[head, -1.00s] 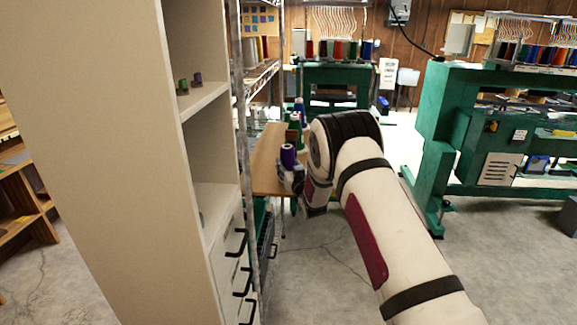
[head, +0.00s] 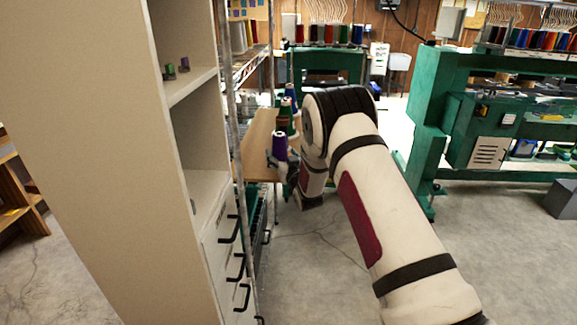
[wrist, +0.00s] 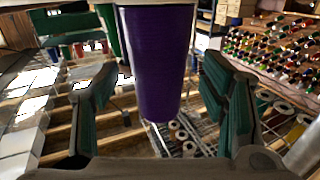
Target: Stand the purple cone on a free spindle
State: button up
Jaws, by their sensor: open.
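The purple cone (head: 279,146) stands upright near the right side of a wooden table (head: 255,150). It fills the upper middle of the wrist view (wrist: 157,60). My gripper (wrist: 160,95) is open, with one green-padded finger to each side of the cone and visible gaps between. In the head view my gripper (head: 287,168) is small, low beside the cone and partly hidden. A green cone (head: 284,112) and a blue cone (head: 291,93) stand behind the purple one. I cannot make out a clearly free spindle.
A tall beige cabinet (head: 193,180) with drawers and a wire rack (head: 245,68) stand left of the table. Green machines stand at the back (head: 325,68) and right (head: 425,110). The floor (head: 320,260) in front is clear. The wrist view shows many thread spools (wrist: 265,45) at right.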

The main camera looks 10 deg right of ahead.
jog(key=s, duration=0.9)
jog(key=s+d+r+g+h, duration=0.1)
jog(key=s+r+g, duration=0.2)
jog(key=s+r, duration=0.45)
jog(key=s+d+r+g, duration=0.1)
jog(key=s+r+g, duration=0.25)
jog(key=r, duration=0.65)
jog(key=s+a+r+g, duration=0.1)
jog(key=s+g, duration=0.2)
jog(key=s, duration=1.5)
jog(key=s+a+r+g, duration=0.1)
jog(key=s+r+g, duration=0.1)
jog(key=s, duration=1.6)
jog(key=shift+s+m+g, duration=0.15)
jog(key=shift+m+g, duration=0.15)
jog(key=shift+g, duration=0.15)
jog(key=shift+a+r, duration=0.1)
jog(key=shift+r, duration=0.05)
